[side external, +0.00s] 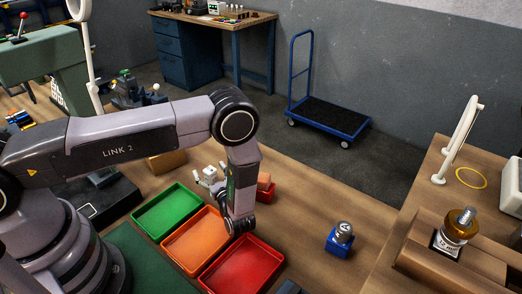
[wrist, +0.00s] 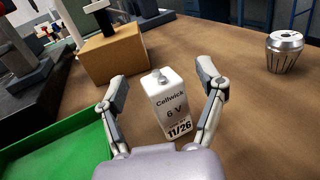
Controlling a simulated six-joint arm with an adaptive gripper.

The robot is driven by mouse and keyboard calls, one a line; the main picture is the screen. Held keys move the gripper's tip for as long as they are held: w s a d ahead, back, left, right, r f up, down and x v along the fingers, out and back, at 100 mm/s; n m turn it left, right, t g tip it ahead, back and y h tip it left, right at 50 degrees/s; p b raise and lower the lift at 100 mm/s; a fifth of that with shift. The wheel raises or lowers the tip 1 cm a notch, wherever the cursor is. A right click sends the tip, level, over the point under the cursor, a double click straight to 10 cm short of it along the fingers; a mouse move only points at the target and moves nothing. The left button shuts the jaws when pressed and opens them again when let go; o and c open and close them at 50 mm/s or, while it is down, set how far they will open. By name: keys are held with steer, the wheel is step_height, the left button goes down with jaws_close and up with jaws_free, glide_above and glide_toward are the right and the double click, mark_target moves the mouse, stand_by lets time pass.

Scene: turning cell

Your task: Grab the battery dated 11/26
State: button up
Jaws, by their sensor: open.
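The battery (wrist: 168,103) is a white upright block with a small terminal on top; it reads "Cellwick 6 V" and "11/26" in the wrist view. My gripper (wrist: 163,90) is open, with one finger on each side of the battery and gaps visible between them. In the side external view a small white object (side external: 210,174), which looks like the battery, stands on the bench by my gripper (side external: 206,177). My wrist partly hides that area.
A cardboard box (wrist: 112,52) stands behind the battery, and a metal collet (wrist: 284,51) stands to the right. Green (side external: 168,210), orange (side external: 197,241) and red (side external: 243,266) trays lie in front. A blue holder (side external: 339,243) stands further right, with clear wood before it.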

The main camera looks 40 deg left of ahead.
jaws_close()
stand_by(0.3)
stand_by(0.3)
